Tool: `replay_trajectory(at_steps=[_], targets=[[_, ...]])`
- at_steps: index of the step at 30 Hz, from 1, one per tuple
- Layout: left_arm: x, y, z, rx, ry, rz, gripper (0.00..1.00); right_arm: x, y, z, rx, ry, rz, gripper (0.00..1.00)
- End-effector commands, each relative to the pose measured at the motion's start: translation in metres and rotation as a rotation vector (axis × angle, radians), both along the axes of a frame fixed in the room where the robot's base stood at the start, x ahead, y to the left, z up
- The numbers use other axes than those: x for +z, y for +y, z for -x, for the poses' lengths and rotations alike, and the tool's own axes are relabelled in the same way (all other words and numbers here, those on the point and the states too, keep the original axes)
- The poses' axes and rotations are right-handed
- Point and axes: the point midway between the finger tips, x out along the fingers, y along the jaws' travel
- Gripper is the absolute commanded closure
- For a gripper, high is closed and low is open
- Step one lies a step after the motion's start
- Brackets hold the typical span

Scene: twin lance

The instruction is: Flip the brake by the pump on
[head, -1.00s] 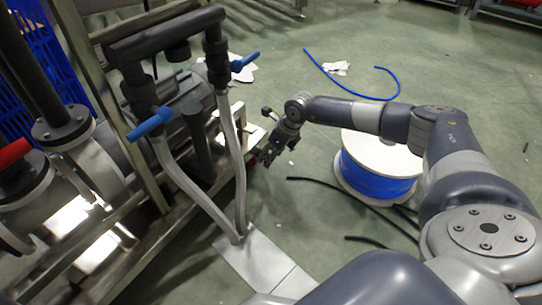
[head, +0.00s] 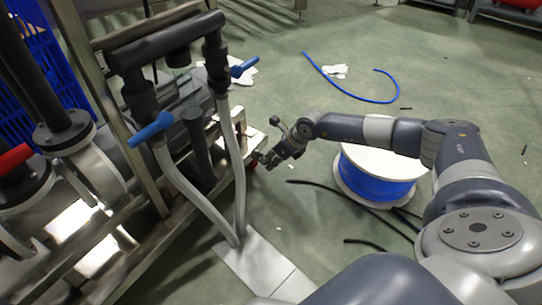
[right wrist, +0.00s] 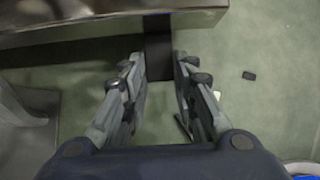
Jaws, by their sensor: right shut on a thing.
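The pump stand (head: 150,185) with its grey flanged pipes fills the left of the head view. My right gripper (head: 262,160) is at the stand's right end, low beside a pale metal plate. In the right wrist view, the fingers of my right gripper (right wrist: 157,72) stand on either side of a dark flat bar, which I take to be the brake (right wrist: 158,48). The bar sticks out from under a metal edge, and the fingers are shut on it. In the head view the gripper hides the brake. My left gripper is not in view.
Two blue valve handles (head: 152,129) (head: 244,67) and grey hoses (head: 238,170) are left of the gripper. A blue cable spool (head: 375,183) stands under my right arm. Black and blue hose pieces lie on the green floor, which is otherwise fairly open.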

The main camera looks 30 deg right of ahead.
Motion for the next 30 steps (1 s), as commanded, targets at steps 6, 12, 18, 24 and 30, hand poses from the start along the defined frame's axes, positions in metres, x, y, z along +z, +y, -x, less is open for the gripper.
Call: replay_trajectory(at_steps=[6, 12, 18, 24, 30], targets=[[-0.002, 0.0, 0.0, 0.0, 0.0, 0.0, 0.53, -0.016, 0.006, 0.007, 0.005, -0.128, -0.068, 0.98], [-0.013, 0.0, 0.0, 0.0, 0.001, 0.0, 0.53, -0.024, 0.006, 0.006, 0.007, -0.231, -0.111, 0.98], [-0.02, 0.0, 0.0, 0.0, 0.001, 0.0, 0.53, -0.027, 0.007, 0.006, 0.007, -0.292, -0.137, 0.98], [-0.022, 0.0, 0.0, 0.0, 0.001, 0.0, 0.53, -0.026, 0.008, 0.005, 0.009, -0.314, -0.145, 0.98], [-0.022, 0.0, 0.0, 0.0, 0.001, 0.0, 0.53, -0.026, 0.008, 0.005, 0.01, -0.315, -0.146, 0.97]])
